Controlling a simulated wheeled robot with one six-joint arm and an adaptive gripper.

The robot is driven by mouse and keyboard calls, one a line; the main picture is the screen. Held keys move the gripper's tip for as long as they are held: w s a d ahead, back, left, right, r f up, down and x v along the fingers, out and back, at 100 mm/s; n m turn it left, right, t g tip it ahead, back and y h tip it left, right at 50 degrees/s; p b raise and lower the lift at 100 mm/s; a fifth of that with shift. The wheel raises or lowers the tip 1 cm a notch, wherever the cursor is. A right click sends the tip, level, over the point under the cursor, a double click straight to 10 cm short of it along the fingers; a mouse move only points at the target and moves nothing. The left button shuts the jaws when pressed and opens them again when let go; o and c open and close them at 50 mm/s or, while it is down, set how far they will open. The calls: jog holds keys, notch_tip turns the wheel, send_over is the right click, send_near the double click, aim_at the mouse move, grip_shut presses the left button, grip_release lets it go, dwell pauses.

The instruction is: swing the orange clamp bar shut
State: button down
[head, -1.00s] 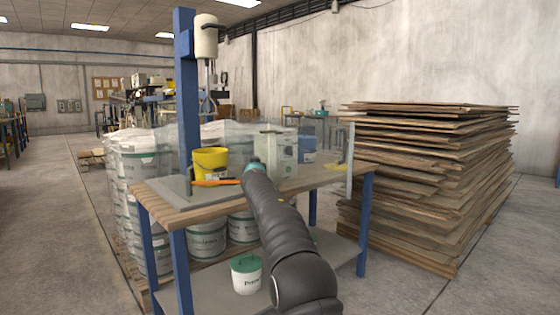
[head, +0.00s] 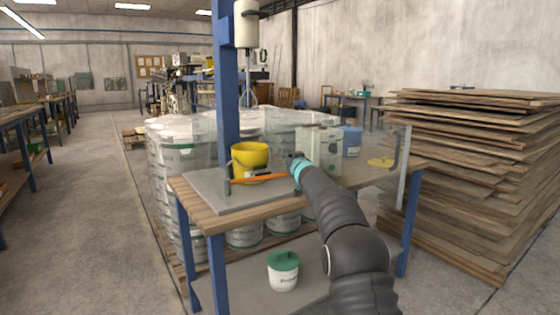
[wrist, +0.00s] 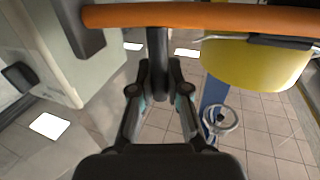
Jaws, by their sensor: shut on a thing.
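The orange clamp bar (head: 258,179) lies nearly level, low over the grey plate (head: 212,190) on the bench, in front of the yellow bucket in the head view. In the wrist view the orange bar (wrist: 200,17) crosses the top of the picture. A dark handle post (wrist: 158,50) sticks out from it between my fingers. My gripper (wrist: 160,92) is shut on this post, with one finger on each side. In the head view my gripper (head: 297,163) is at the right end of the bar, and my arm partly hides it.
The yellow bucket (head: 249,160) stands close behind the bar. A pale box-shaped can (head: 318,147) and a blue tub (head: 351,140) stand farther right. A clear panel (head: 402,165) edges the bench. A blue post (head: 228,90) rises at the bench's back left. Stacked boards (head: 470,170) fill the right.

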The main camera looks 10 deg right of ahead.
jog(key=shift+w+a+f, duration=0.15)
jog(key=shift+w+a, duration=0.1)
jog(key=c, duration=1.1)
grip_release()
jog(key=shift+a, duration=0.15)
jog(key=shift+c, duration=0.2)
jog(key=shift+d, duration=0.3)
jog(key=s+d, duration=0.1)
jog(key=s, duration=1.1)
jog(key=shift+d, duration=0.35)
